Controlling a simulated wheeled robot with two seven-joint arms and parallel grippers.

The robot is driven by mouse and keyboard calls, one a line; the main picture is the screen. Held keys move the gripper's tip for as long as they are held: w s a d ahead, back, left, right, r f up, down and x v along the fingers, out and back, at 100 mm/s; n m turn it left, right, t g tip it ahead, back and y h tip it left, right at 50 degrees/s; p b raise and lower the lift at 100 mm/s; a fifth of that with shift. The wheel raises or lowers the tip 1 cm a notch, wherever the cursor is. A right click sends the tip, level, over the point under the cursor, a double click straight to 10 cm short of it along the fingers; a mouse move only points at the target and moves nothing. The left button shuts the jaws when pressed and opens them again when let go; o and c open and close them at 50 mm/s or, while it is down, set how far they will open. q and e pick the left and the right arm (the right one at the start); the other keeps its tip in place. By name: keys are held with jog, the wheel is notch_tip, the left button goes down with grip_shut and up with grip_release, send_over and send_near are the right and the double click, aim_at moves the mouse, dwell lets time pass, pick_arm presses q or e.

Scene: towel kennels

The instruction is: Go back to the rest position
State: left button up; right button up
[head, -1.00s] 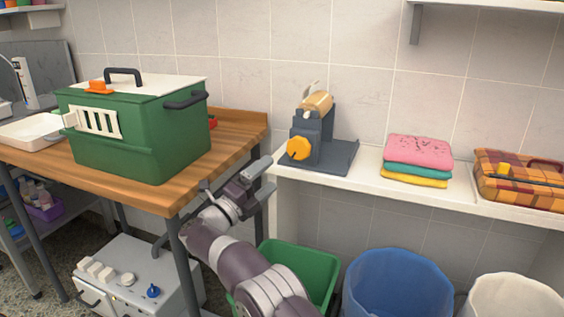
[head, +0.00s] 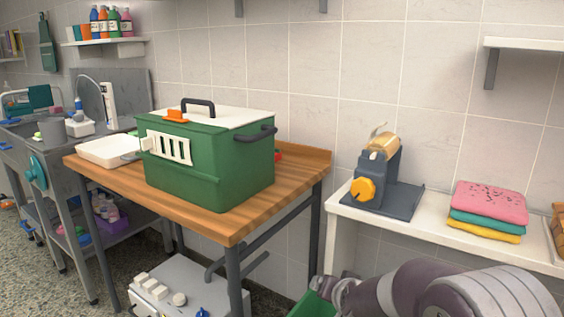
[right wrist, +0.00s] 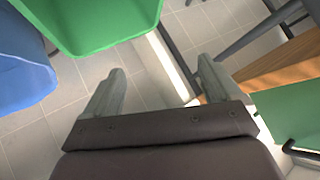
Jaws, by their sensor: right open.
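My right arm (head: 430,292) shows at the lower right of the head view, in front of the white shelf; its gripper end is low there and hard to make out. In the right wrist view my right gripper (right wrist: 160,88) has its two fingers spread apart, with nothing between them. The green kennel (head: 208,160) with its white lid stands on the wooden table (head: 285,190), apart from my right arm. My left gripper is not in view.
Folded pink, teal and yellow towels (head: 487,212) lie on the white shelf (head: 440,238), beside a grey device with an orange knob (head: 362,189). A green bin (right wrist: 95,22) and a blue bin (right wrist: 22,75) show in the wrist view. A white tray (head: 105,151) sits left of the kennel.

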jog(key=s+d+f+n+g, duration=0.2)
jog(key=s+f+g, duration=0.1)
jog(key=s, duration=0.6)
jog(key=s+d+f+n+g, duration=0.1)
jog(key=s+d+f+g, duration=0.15)
jog(key=s, duration=0.65)
jog(key=s+d+f+n+g, duration=0.2)
jog(key=s+f+g, duration=0.15)
jog(key=s, duration=0.55)
notch_tip(320, 180, up, 32)
jog(key=w+p, duration=0.1)
jog(key=p, duration=3)
jog(key=shift+a+h, duration=0.3)
jog(key=shift+h, duration=0.1)
